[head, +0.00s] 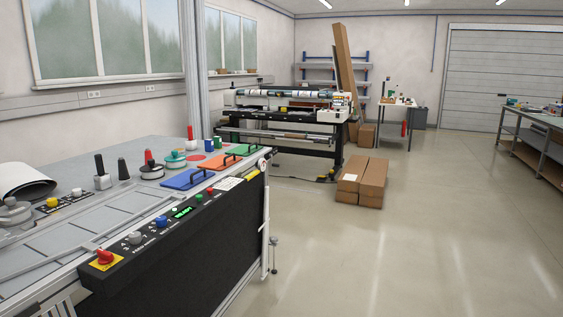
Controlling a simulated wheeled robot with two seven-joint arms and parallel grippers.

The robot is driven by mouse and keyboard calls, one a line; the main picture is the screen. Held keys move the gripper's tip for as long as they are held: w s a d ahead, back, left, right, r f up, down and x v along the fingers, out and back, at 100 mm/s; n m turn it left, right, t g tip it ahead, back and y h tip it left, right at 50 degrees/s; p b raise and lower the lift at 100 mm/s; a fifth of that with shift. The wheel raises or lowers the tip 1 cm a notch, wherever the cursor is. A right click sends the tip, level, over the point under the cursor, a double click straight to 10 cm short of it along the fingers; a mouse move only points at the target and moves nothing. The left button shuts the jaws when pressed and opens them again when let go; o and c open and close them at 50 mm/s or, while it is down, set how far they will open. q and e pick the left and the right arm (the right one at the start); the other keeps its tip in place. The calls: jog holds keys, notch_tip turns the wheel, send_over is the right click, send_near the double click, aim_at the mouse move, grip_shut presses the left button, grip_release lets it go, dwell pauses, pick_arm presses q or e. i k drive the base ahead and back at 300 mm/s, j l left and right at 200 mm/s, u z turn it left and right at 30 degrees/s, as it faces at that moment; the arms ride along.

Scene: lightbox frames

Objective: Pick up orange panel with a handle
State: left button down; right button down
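The orange panel (217,162) lies flat on the worktable at the left, near its far right corner. A dark handle stands on its top. It sits between a blue panel (186,179) on the near side and a green panel (240,150) on the far side, each also with a dark handle. Neither of my grippers shows in the head view.
The table (145,150) also holds several stamp-like tools, a white roll (24,181) and a front control panel (170,222) with buttons and a red knob. Cardboard boxes (361,181) stand on the floor beyond. The floor at right is clear.

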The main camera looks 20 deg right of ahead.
aim_at(221, 162)
jog(key=z, duration=0.35)
jog(key=u, duration=0.25)
jog(key=i+l+u, duration=0.25)
jog(key=l+u, duration=0.25)
jog(key=i+l+u, duration=0.1)
jog(key=l, duration=0.25)
jog(key=i+l+u, duration=0.1)
jog(key=i+l, duration=0.15)
jog(key=l, duration=0.15)
jog(key=i+l+u, duration=0.1)
jog(key=l, duration=0.3)
jog(key=i+l+u, duration=0.1)
jog(key=l, duration=0.3)
jog(key=i+l, duration=0.1)
jog(key=l, duration=0.3)
jog(key=i+l, duration=0.15)
jog(key=l, duration=0.25)
jog(key=i+l, duration=0.1)
jog(key=l, duration=0.3)
jog(key=i+l, duration=0.1)
jog(key=l, duration=0.3)
jog(key=i+l, duration=0.15)
jog(key=l, duration=0.3)
jog(key=i+l+u, duration=0.1)
jog(key=l, duration=0.3)
jog(key=i+l, duration=0.1)
jog(key=l, duration=0.3)
jog(key=i+l, duration=0.1)
jog(key=l, duration=0.3)
